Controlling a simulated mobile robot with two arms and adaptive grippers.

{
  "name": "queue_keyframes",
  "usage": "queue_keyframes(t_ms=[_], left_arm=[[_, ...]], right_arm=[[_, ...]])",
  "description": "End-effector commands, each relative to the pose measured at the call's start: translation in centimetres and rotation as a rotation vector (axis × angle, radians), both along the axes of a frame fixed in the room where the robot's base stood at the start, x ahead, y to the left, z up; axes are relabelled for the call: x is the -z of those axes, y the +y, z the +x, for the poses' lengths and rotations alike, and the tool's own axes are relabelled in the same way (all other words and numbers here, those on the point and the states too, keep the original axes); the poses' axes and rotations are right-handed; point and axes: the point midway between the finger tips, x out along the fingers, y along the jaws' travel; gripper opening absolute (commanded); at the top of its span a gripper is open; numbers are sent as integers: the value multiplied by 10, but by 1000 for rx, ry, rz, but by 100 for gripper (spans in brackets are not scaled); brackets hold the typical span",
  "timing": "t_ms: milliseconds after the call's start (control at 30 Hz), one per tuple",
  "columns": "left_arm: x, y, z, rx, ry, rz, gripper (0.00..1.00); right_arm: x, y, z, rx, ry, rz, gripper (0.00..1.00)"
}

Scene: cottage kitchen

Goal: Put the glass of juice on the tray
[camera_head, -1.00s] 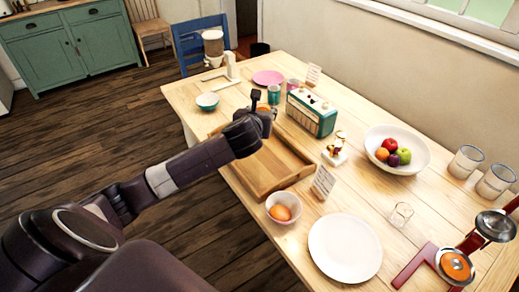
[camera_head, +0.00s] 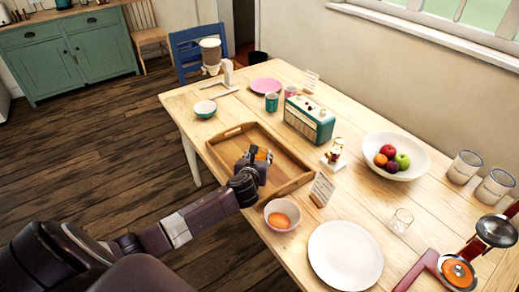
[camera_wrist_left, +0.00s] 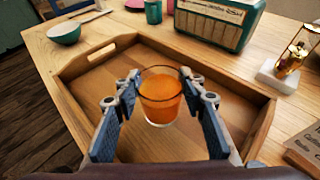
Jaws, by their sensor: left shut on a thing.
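The glass of juice (camera_head: 263,154) is clear and holds orange juice. It is upright between the fingers of my left gripper (camera_head: 256,158). In the left wrist view the glass (camera_wrist_left: 160,98) sits between the two finger pads (camera_wrist_left: 160,105), and the gripper is shut on it. The wooden tray (camera_head: 285,163) lies on the table, and the glass is over its inside, nearer the front end. In the left wrist view the tray (camera_wrist_left: 95,90) surrounds the glass. I cannot tell whether the glass base touches the tray floor. My right gripper is not in view.
The tray's far part is clear.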

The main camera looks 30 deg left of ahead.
Motion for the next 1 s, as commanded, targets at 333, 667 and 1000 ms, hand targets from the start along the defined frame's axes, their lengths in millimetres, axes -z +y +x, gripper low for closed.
queue_keyframes(t_ms=[333,667,1000], left_arm=[[38,-1,0,1,1,-1,6],[40,0,0,1,0,0,6],[41,-1,-1,0,2,0,55]], right_arm=[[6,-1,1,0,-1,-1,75],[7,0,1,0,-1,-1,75],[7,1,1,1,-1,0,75]])
